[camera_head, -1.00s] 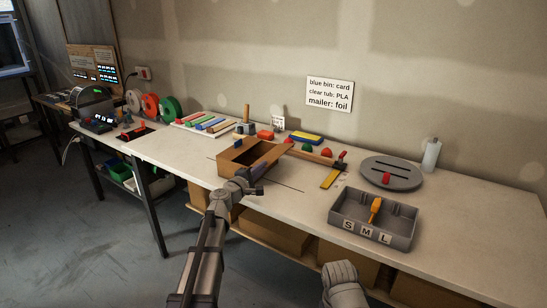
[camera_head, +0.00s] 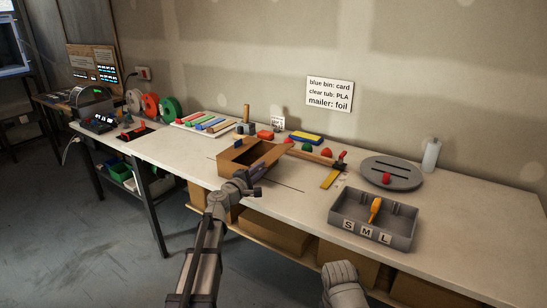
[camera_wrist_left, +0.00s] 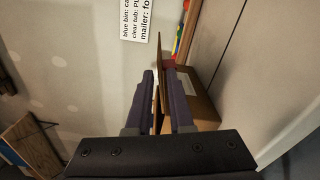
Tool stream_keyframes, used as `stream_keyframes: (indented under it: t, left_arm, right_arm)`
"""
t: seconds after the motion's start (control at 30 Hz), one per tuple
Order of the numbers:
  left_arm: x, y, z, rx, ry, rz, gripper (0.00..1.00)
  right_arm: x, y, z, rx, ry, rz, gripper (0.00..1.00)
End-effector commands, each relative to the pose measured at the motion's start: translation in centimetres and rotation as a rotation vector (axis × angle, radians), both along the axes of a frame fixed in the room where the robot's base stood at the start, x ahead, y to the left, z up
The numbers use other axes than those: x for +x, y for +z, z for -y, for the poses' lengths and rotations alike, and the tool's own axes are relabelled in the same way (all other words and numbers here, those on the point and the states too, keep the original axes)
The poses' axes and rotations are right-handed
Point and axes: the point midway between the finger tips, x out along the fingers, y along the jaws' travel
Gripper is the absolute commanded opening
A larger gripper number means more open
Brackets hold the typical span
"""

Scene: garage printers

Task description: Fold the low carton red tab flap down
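The low brown carton (camera_head: 237,158) stands open on the workbench, with a blue tab at its far left edge. A brown flap (camera_head: 268,157) stands raised and slanting on its right side. My left gripper (camera_head: 252,184) is at the carton's near right corner. In the left wrist view, the two dark fingers (camera_wrist_left: 160,85) stand on either side of the thin flap edge (camera_wrist_left: 158,60), with a small gap. I cannot tell whether they press on it. A bit of red (camera_wrist_left: 169,64) shows just beyond the fingertips. The carton wall (camera_wrist_left: 203,105) is beside the right finger. My right gripper is not clearly visible.
A grey slotted disc (camera_head: 391,174) and a white bottle (camera_head: 431,155) are at the right. A yellow-bladed square (camera_head: 330,178) lies right of the carton.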

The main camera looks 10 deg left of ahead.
Motion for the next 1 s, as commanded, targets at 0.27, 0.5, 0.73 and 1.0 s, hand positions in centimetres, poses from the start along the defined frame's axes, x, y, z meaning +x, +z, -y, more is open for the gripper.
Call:
stream_keyframes:
  t: [0.27,0.5,0.73,1.0]
  left_arm:
    - [-1.7,0.0,-0.5,0.000,0.000,0.000,0.20]
    - [-2.9,0.0,-0.9,0.000,0.000,0.000,0.20]
    - [-2.9,0.0,-0.9,0.000,0.000,0.000,0.20]
    - [-2.9,0.0,-0.9,0.000,0.000,0.000,0.47]
  right_arm:
    - [0.0,0.0,0.0,0.000,0.000,0.000,0.50]
    - [0.0,0.0,0.0,0.000,0.000,0.000,0.50]
    - [0.0,0.0,0.0,0.000,0.000,0.000,0.50]
    - [0.0,0.0,0.0,0.000,0.000,0.000,0.50]
